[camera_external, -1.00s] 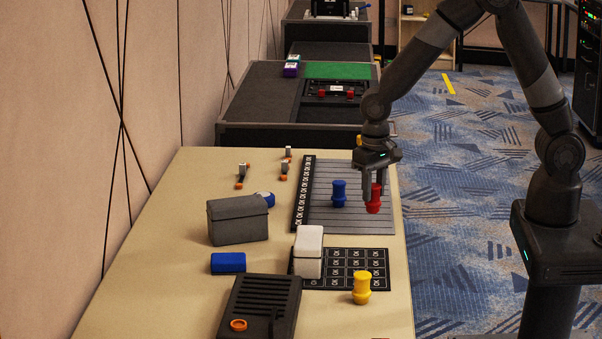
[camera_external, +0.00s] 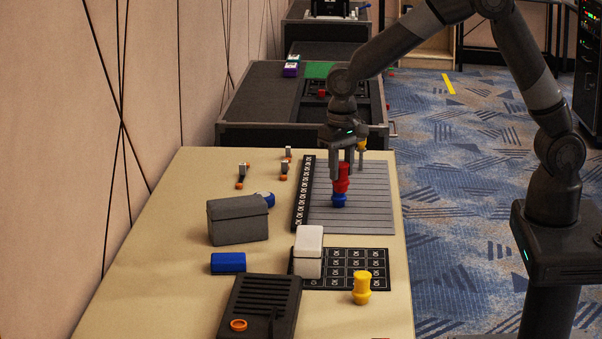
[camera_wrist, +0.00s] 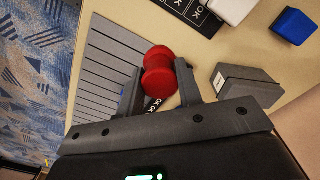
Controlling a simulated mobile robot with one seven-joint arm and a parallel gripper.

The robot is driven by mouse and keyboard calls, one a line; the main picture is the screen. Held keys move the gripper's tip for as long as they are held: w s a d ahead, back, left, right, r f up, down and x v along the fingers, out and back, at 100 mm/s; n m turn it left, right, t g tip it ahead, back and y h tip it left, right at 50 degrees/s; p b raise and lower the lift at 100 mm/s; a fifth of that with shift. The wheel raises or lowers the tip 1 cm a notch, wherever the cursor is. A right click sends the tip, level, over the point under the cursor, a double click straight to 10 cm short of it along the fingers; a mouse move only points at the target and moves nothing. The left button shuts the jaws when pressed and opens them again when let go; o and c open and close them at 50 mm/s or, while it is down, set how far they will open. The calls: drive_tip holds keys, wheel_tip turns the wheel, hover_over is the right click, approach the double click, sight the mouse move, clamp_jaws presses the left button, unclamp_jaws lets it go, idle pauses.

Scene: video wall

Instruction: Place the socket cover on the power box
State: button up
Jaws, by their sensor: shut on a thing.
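My gripper (camera_external: 347,174) is shut on a red spool-shaped piece (camera_external: 342,180), held upright over the grey slatted board. The red piece also shows between the fingers in the wrist view (camera_wrist: 158,72). A blue spool-shaped piece (camera_external: 339,201) stands on the board directly below it in the external view. A yellow spool-shaped piece (camera_external: 362,287) stands at the front right. A dark grey box (camera_external: 238,220) stands left of the board. No label shows which thing is the socket cover or the power box.
The grey slatted board (camera_external: 372,212) lies at the table's right. A white box (camera_external: 309,252) stands by a black patterned mat (camera_external: 375,262). A blue block (camera_external: 228,262), a dark slotted case (camera_external: 262,305) and small orange-based pieces stand leftward. The table's front left is clear.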

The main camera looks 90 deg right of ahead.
drive_tip(key=w+a+r, duration=0.2)
drive_tip(key=w+a, duration=0.5)
drive_tip(key=a, duration=0.4)
hover_over(279, 289)
drive_tip(key=shift+f, duration=5.05)
drive_tip(key=shift+f, duration=0.1)
drive_tip(key=o, duration=0.9)
drive_tip(key=shift+o, duration=0.2)
wheel_tip(279, 289, up, 12)
drive_tip(key=shift+r, duration=0.2)
